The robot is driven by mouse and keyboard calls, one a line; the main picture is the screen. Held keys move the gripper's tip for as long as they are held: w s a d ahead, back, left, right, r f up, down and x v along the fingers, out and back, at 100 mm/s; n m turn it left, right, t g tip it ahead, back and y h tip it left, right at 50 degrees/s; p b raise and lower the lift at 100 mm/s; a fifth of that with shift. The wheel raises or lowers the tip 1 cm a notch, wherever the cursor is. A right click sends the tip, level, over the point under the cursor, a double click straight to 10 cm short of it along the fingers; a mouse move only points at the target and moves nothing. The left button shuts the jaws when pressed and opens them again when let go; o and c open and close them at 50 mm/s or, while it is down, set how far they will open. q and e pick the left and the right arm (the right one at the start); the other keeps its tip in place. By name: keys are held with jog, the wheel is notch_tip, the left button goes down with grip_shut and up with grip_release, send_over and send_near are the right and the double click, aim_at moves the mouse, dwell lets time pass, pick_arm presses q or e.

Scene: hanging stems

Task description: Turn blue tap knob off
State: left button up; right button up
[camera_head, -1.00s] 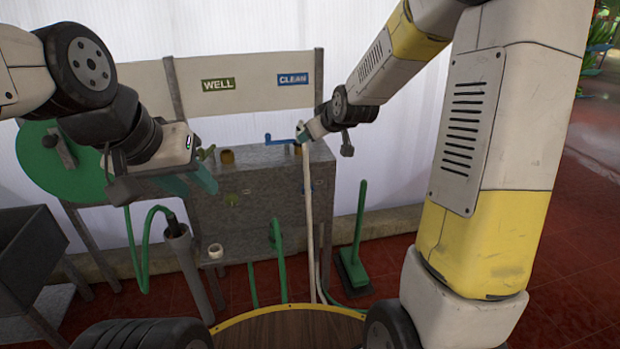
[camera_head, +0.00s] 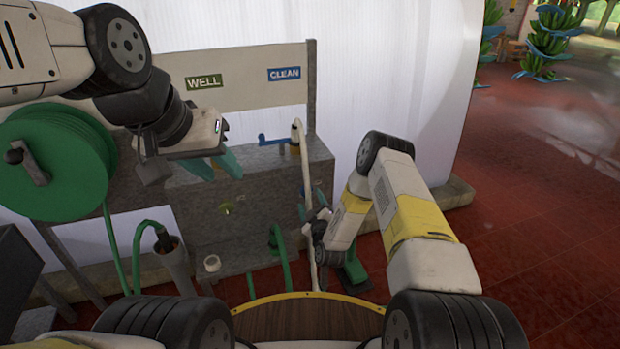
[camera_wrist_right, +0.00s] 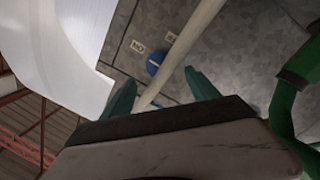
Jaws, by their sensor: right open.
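A round blue knob (camera_wrist_right: 155,63) sits on the grey metal panel in the right wrist view, beside two small white labels. A pale hose (camera_wrist_right: 185,50) runs past it and between my right fingertips as seen from the wrist. My right gripper (camera_wrist_right: 160,92) is open and apart from the knob; in the head view it (camera_head: 318,222) is low in front of the box's right side. A blue lever (camera_head: 275,140) lies on the box top under the CLEAN sign. My left gripper (camera_head: 216,166) looks open, in front of the box's upper left.
The grey box (camera_head: 255,190) stands under the WELL (camera_head: 203,81) and CLEAN (camera_head: 284,73) signs. A green hose reel (camera_head: 60,160) is at left. Green pipes (camera_head: 280,250) hang in front of the box. The red floor (camera_head: 540,230) at right is open.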

aim_at(307, 192)
jog(key=shift+w+f, duration=0.25)
jog(key=shift+f, duration=0.05)
jog(key=x, duration=0.7)
jog(key=shift+r, duration=0.1)
jog(key=c, duration=1.3)
jog(key=shift+c, duration=0.2)
